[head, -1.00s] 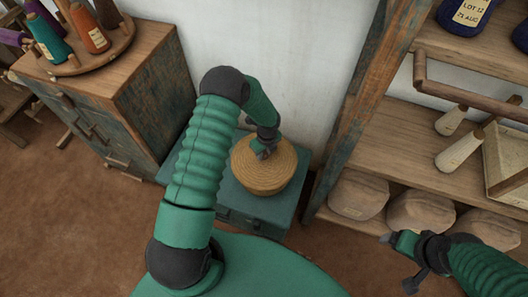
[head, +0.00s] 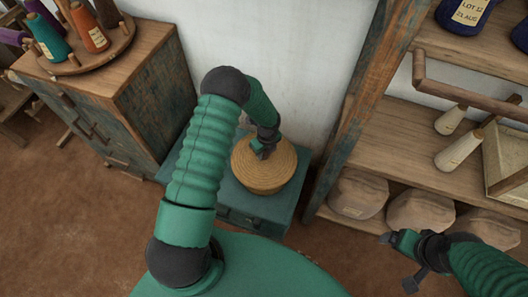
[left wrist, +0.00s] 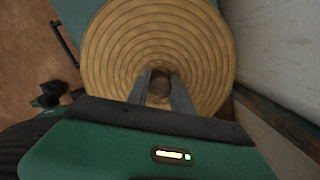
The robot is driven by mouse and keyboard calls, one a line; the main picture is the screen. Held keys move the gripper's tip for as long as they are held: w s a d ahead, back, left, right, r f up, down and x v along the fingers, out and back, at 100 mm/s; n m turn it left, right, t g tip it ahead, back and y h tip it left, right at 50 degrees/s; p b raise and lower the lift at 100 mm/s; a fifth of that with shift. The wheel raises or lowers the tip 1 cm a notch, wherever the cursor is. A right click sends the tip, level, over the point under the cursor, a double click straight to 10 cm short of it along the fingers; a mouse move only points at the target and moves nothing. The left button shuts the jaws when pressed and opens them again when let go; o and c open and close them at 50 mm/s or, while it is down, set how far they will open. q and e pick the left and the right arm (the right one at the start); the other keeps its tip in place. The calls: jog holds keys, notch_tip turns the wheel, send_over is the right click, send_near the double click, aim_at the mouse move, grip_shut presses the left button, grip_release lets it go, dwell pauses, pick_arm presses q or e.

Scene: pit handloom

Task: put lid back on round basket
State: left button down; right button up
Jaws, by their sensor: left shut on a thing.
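The round woven basket (head: 262,189) stands on a teal chest beside the wall. Its coiled straw lid (head: 281,160) lies over its top and fills much of the left wrist view (left wrist: 190,38). My left gripper (head: 262,150) is above the lid's middle, with its fingers on both sides of the small dark knob (left wrist: 160,82), shut on it. I cannot tell whether the lid's rim sits fully down on the basket. My right gripper (head: 398,262) is open and empty at the lower right, away from the basket.
The teal chest (head: 228,200) stands between a worn wooden cabinet (head: 120,90) and a shelf unit (head: 400,140). Several cloth sacks (head: 358,193) sit on the low shelf. White bobbins (head: 460,150) lie above them. The white wall (head: 285,60) is close behind the basket.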

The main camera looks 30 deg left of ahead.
dwell(0.4)
pick_arm(q)
jog(key=c, duration=1)
grip_release()
jog(key=shift+c, duration=0.2)
jog(key=shift+o, duration=0.2)
jog(key=o, duration=0.4)
jog(key=shift+o, duration=0.2)
jog(key=shift+r+p, duration=3.2)
jog(key=shift+r, duration=0.35)
